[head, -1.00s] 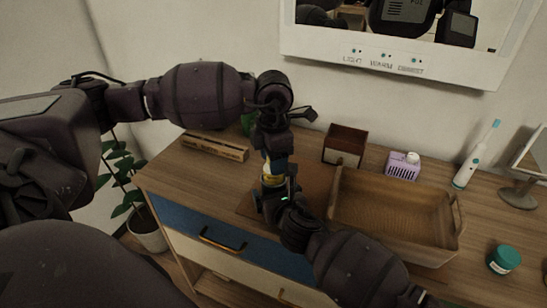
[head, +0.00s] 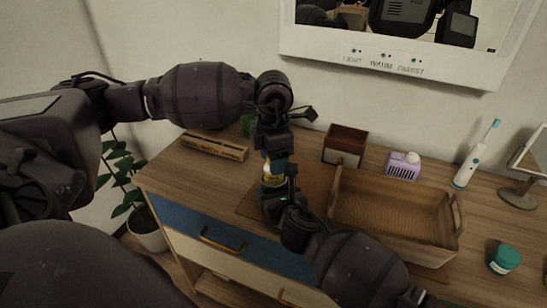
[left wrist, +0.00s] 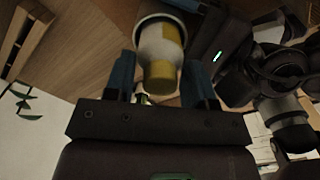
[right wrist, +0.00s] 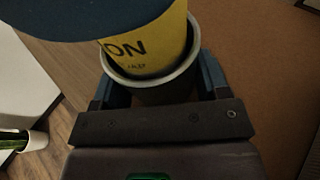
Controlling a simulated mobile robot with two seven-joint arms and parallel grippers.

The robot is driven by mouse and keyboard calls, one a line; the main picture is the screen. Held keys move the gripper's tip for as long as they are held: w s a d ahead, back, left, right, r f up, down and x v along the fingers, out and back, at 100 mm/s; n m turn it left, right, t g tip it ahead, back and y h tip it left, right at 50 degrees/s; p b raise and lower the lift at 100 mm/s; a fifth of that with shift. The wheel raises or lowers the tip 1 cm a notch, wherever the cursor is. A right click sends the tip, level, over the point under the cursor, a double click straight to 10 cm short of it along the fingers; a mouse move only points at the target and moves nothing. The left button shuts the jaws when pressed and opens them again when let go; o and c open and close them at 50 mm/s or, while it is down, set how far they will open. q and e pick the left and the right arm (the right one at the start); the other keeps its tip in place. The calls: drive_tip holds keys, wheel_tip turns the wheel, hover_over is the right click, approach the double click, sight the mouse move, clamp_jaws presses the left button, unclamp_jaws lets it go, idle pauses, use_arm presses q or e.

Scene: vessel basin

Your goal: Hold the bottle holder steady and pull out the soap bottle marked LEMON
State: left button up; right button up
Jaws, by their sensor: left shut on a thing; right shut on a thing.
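The soap bottle (head: 272,178) has a yellow label and stands upright between my two grippers. In the right wrist view its label (right wrist: 150,45) shows "ON", the rest hidden. Its lower end is inside a dark round holder with a grey rim (right wrist: 190,76). My right gripper (right wrist: 160,88) is shut on this holder, a finger on each side. My left gripper (left wrist: 157,70) is shut on the bottle's upper part from above, blue fingers either side. The yellow top (left wrist: 161,82) shows there. In the head view the grippers mostly hide the holder.
A wooden tray (head: 400,250) stands close on the right. Behind are a brown box (head: 345,145), a purple holder with a white-capped bottle (head: 403,167), and an electric toothbrush (head: 470,165). A slotted wooden rack (head: 214,147) lies back left. A teal jar (head: 504,259) is far right.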

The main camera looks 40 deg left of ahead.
use_arm(q)
drive_tip(key=shift+r, duration=0.1)
idle(0.3)
drive_tip(key=shift+r, duration=4.45)
use_arm(e)
drive_tip(key=o, duration=0.8)
drive_tip(key=shift+d, duration=0.1)
drive_tip(key=shift+v, duration=3.65)
drive_tip(key=shift+r, duration=0.1)
drive_tip(key=shift+s, duration=0.1)
